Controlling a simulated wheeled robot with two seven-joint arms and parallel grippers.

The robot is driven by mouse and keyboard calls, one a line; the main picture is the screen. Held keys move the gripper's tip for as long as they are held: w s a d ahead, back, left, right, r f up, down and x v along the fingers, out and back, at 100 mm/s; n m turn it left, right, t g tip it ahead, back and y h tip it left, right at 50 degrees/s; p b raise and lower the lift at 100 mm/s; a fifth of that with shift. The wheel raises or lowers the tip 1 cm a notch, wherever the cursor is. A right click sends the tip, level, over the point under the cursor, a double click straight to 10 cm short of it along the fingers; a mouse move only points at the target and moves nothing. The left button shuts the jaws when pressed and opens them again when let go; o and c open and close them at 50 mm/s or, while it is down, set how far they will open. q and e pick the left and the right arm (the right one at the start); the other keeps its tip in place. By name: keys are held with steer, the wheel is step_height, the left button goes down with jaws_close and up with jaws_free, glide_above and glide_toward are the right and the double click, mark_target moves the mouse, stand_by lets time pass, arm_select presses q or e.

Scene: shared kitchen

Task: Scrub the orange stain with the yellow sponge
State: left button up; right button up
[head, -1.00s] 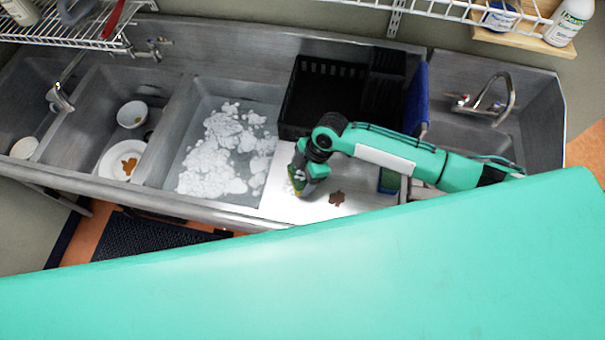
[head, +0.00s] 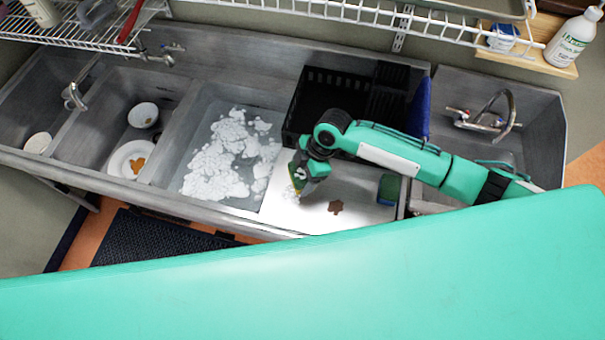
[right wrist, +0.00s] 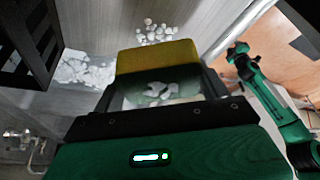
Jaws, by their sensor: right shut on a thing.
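My right gripper (head: 306,182) is shut on the yellow sponge (right wrist: 158,57). The right wrist view shows the sponge between the fingers, with white suds close by. In the head view only a little of the sponge shows beside the fingers. They are over the pale drainboard (head: 282,212), left of a brown stain (head: 335,208) and apart from it. I cannot tell whether the sponge touches the board. An orange stain (head: 138,164) lies on a white plate (head: 118,160) in a left basin. My left gripper is not in view.
A basin with suds (head: 222,160) lies left of the drainboard. A black dish rack (head: 310,108) stands behind it, with a blue cloth (head: 418,108) at its side. A green and blue block (head: 388,188) sits at the right. A white bowl (head: 143,115) is near the plate.

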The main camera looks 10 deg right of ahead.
steer(key=s+r, duration=0.6)
steer(key=s, duration=0.4)
stand_by(0.3)
